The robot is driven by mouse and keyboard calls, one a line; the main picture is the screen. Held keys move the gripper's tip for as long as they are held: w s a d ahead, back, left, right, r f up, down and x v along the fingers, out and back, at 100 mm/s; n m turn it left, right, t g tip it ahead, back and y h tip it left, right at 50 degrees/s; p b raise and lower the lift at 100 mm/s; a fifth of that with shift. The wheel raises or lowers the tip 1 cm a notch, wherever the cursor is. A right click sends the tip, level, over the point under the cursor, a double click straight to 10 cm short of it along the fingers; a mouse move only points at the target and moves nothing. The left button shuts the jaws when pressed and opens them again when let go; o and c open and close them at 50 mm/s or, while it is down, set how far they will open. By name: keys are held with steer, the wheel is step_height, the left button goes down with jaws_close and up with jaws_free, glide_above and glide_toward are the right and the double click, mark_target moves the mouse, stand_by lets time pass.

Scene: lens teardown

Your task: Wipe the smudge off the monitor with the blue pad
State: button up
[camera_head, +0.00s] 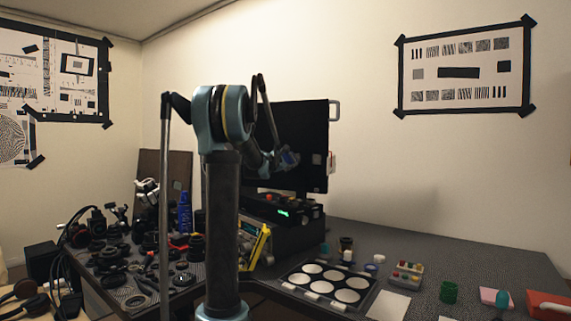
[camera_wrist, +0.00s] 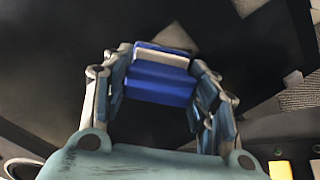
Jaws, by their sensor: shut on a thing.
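The monitor (camera_head: 312,125) is a dark upright screen at the back of the desk. A small pale grey patch (camera_head: 317,159), perhaps the smudge, shows near its right edge. My gripper (camera_head: 287,160) is in front of the monitor's lower middle, left of that patch. In the wrist view my gripper (camera_wrist: 160,80) is shut on the blue pad (camera_wrist: 160,88), which has a pale grey layer along its far edge. Pale patches (camera_wrist: 172,38) also show beyond the pad. I cannot tell whether the pad touches the screen.
A black device with a green display (camera_head: 283,212) stands below the monitor. Lens parts crowd the left of the desk. The back right desk surface is clear.

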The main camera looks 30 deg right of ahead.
steer(key=shift+s+d, duration=1.4)
steer(key=shift+s, duration=0.75)
steer(key=shift+s+d, duration=1.45)
steer(key=shift+s, duration=0.65)
steer(key=shift+s+d, duration=1.4)
steer(key=shift+s, duration=0.75)
steer(key=shift+w+a, duration=0.6)
steer(key=shift+w, duration=0.25)
steer(key=shift+w+a, duration=0.55)
steer(key=shift+w, duration=0.25)
steer(key=shift+w+a, duration=1)
steer(key=shift+w, duration=0.65)
steer(key=shift+w+a, duration=0.95)
steer(key=shift+w, duration=0.65)
steer(key=shift+w+a, duration=1)
steer(key=shift+w, duration=0.65)
steer(key=shift+v, duration=3)
steer(key=shift+s+a, duration=0.1)
